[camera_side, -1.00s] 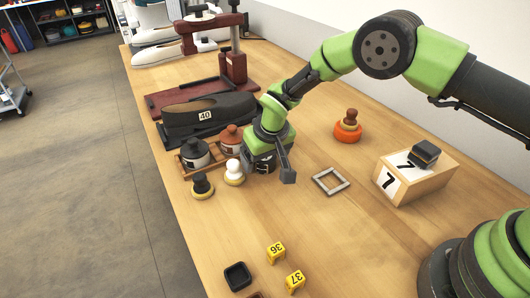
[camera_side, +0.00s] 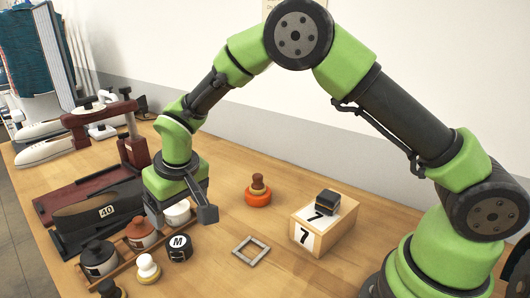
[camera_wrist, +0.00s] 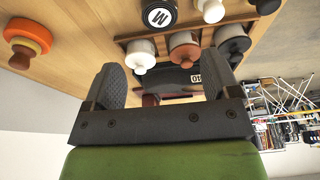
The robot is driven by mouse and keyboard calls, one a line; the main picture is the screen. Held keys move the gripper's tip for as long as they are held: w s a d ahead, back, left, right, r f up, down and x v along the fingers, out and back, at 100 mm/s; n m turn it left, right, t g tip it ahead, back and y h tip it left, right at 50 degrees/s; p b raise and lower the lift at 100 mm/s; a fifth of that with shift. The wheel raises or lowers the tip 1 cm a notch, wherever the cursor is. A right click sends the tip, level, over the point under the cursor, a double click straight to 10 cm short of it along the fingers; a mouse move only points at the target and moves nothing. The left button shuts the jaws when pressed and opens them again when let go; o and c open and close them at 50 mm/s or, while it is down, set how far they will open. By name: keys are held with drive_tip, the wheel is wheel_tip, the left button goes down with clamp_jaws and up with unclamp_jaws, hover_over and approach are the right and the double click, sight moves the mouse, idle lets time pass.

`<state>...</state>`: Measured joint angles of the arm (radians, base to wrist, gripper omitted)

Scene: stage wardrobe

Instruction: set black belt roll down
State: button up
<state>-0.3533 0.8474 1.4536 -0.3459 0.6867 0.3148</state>
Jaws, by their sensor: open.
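The black belt roll (camera_side: 179,248) stands upright on the wooden table (camera_side: 215,272), with a white M on its top. It is beside the pot rack and left of the square frame, apart from the frame. It also shows in the wrist view (camera_wrist: 159,13), at the top edge and partly cut off. My gripper (camera_side: 181,212) is open and empty, above and behind the roll, over the rack's right end. Its spread fingers also show in the wrist view (camera_wrist: 166,82), with nothing held between them.
The rack (camera_side: 122,262) holds a black, a brown and a white pot (camera_side: 177,214). A white-knobbed brush (camera_side: 148,268) stands close left of the roll. A grey square frame (camera_side: 251,250), an orange-based stamp (camera_side: 257,192) and a numbered wooden box (camera_side: 325,226) lie rightward.

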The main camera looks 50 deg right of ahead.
drive_tip(key=s+d+r+m+t, duration=0.1)
drive_tip(key=s+d+r, duration=0.2)
drive_tip(key=s+r, duration=0.25)
drive_tip(key=s+d+r+m+t+y, duration=0.1)
drive_tip(key=s+d+r, duration=0.25)
drive_tip(key=r, duration=0.35)
drive_tip(key=s+d+r+m, duration=0.1)
drive_tip(key=s+d+r, duration=0.1)
drive_tip(key=s+r, duration=0.4)
drive_tip(key=s+d+t+y, duration=0.1)
drive_tip(key=s+t, duration=0.1)
drive_tip(key=s, duration=0.8)
drive_tip(key=shift+s+d+m, duration=0.25)
drive_tip(key=shift+d+m, duration=0.15)
